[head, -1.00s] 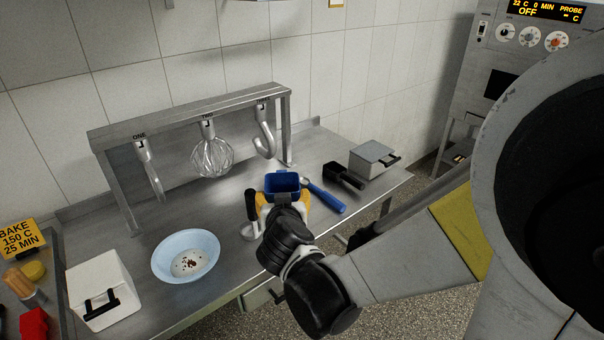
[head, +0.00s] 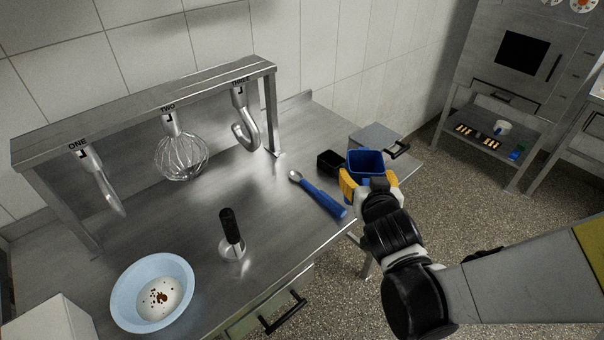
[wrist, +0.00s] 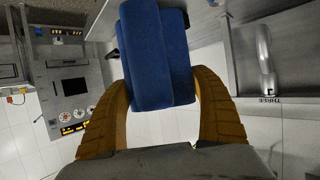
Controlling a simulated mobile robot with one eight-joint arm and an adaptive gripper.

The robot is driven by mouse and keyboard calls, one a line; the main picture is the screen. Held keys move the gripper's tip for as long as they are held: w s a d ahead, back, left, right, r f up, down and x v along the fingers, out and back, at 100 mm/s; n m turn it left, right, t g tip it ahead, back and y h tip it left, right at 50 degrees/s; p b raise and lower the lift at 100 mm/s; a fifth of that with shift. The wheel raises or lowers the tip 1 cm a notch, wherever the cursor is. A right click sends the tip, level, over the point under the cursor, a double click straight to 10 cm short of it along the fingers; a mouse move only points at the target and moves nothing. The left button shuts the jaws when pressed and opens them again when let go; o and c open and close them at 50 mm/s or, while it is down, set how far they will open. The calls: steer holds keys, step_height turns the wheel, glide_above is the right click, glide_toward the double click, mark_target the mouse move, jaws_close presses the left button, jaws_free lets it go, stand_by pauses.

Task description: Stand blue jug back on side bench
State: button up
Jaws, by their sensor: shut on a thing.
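The blue jug (head: 366,163) is an open-topped, squarish blue vessel, held upright near the right end of the steel bench in the head view. My gripper (head: 364,186) is shut on it, with yellow fingers on either side. In the wrist view the blue jug (wrist: 155,55) fills the space between the fingers of my gripper (wrist: 162,100). The jug's base is hidden in the head view, so I cannot tell how high it is above the bench. The steel bench (head: 185,235) runs along the tiled wall.
A blue-handled tool (head: 320,195), a black container (head: 330,162) and a grey lidded box (head: 378,137) lie near the jug. A black-handled tool (head: 232,230) and a pale blue bowl (head: 120,300) stand further left. A rack (head: 150,108) holds several attachments. A lower shelf (head: 490,140) stands at right.

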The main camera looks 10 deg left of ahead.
steer(key=s+a+n+g+y, duration=0.1)
steer(key=s+a+n+y, duration=0.3)
steer(key=a, duration=0.7)
steer(key=shift+y, duration=0.4)
steer(key=shift+w+a+f+b, duration=0.45)
steer(key=shift+a+f+b, duration=0.8)
steer(key=shift+a+f, duration=0.6)
steer(key=shift+w+a+f+b, duration=0.4)
steer(key=shift+a+f+b, duration=0.85)
steer(key=shift+a+f, duration=0.55)
steer(key=shift+w+a+f+b, duration=0.45)
steer(key=shift+a+f+b, duration=0.95)
steer(key=shift+a, duration=0.75)
steer(key=shift+f, duration=0.15)
steer(key=shift+f, duration=0.15)
steer(key=o, duration=1.2)
steer(key=shift+o, duration=0.2)
